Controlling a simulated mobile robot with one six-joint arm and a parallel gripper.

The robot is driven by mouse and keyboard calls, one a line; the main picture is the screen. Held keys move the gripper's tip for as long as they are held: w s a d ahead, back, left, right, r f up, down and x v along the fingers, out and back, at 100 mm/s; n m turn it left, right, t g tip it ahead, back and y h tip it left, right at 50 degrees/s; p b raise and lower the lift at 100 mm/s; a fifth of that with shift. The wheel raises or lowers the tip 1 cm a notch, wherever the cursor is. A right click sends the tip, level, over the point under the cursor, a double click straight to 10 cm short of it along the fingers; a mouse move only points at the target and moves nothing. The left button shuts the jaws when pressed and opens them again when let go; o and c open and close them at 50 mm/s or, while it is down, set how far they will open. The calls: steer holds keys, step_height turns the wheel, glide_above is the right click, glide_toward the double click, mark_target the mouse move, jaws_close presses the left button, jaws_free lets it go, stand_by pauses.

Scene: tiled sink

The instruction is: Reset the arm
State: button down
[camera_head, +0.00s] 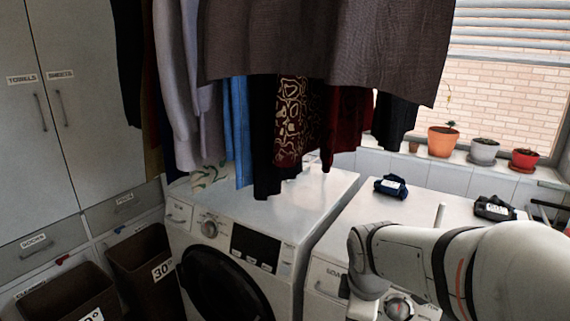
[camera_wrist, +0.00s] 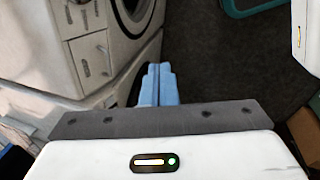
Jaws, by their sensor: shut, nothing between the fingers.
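My gripper (camera_wrist: 158,84) shows in the wrist view with its two light blue fingers together and nothing between them. It points down over dark floor, beside the front of a white machine (camera_wrist: 92,45) with a drawer and a round door. In the head view my white arm reaches in from the right, in front of the machines. My gripper is out of sight there.
Dark blue (camera_head: 391,186) and black (camera_head: 494,208) items lie on the right machine. Brown baskets (camera_head: 140,262) stand at lower left. Potted plants (camera_head: 443,140) line the windowsill.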

steer(key=s+r+m, duration=0.3)
steer(key=s+m, duration=0.6)
steer(key=m, duration=0.4)
steer(key=shift+d+r+m+t+y, duration=0.15)
steer(key=shift+r+m+t+y, duration=0.15)
steer(key=shift+t+y, duration=0.1)
